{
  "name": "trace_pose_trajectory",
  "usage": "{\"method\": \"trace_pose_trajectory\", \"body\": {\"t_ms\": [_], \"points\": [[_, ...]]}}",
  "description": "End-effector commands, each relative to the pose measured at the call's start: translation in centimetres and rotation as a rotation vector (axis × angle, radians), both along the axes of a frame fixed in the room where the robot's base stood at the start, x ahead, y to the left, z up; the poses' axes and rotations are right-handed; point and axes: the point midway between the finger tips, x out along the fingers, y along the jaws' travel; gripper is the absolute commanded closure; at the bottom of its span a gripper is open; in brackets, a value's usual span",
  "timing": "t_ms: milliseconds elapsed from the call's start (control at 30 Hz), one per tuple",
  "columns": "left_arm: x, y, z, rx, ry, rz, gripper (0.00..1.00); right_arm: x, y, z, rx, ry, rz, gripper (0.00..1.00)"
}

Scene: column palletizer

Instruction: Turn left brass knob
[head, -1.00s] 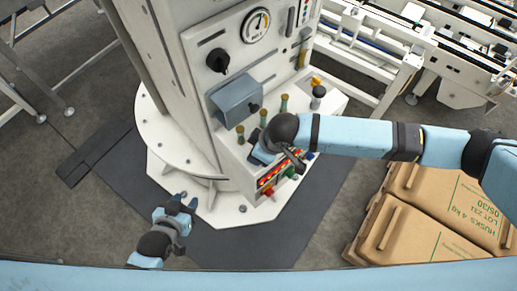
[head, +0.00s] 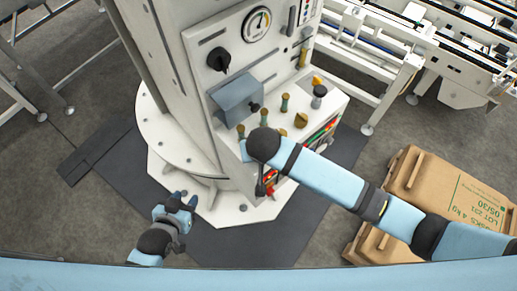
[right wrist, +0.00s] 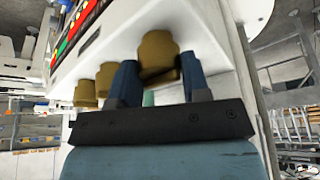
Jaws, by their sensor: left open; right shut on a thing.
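The left brass knob (right wrist: 158,52) sits between the two blue fingers of my right gripper (right wrist: 158,80) in the right wrist view. The fingers are shut on it. Two more brass knobs, a middle one (right wrist: 105,78) and a farther one (right wrist: 85,93), stand beyond it on the same panel. In the head view one brass knob (head: 301,120) shows on the sloped console; my right wrist hides the left knob and the right fingertips. My left gripper (head: 181,200) is open and empty, low and left of the column, apart from the console.
The white console (head: 318,108) carries several brass-topped green pegs (head: 264,116), a black-topped knob (head: 319,92) and a grey box (head: 237,98). A dial gauge (head: 257,23) and black rotary switch (head: 218,59) are above. Cardboard cartons (head: 440,195) lie at right.

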Motion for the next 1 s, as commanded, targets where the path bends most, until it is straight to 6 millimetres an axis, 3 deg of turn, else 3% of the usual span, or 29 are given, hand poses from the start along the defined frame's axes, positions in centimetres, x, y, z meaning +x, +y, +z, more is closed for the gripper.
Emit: {"method": "trace_pose_trajectory", "body": {"t_ms": [500,1000], "points": [[-0.21,-0.02,-0.23,0.000,0.006,0.000,0.57,0.00,0.12,0.01,0.000,0.001,-0.387,0.81],[-0.20,-0.04,-0.17,0.000,0.005,0.000,0.57,0.08,0.11,0.04,-0.001,-0.003,-0.489,0.81]]}}
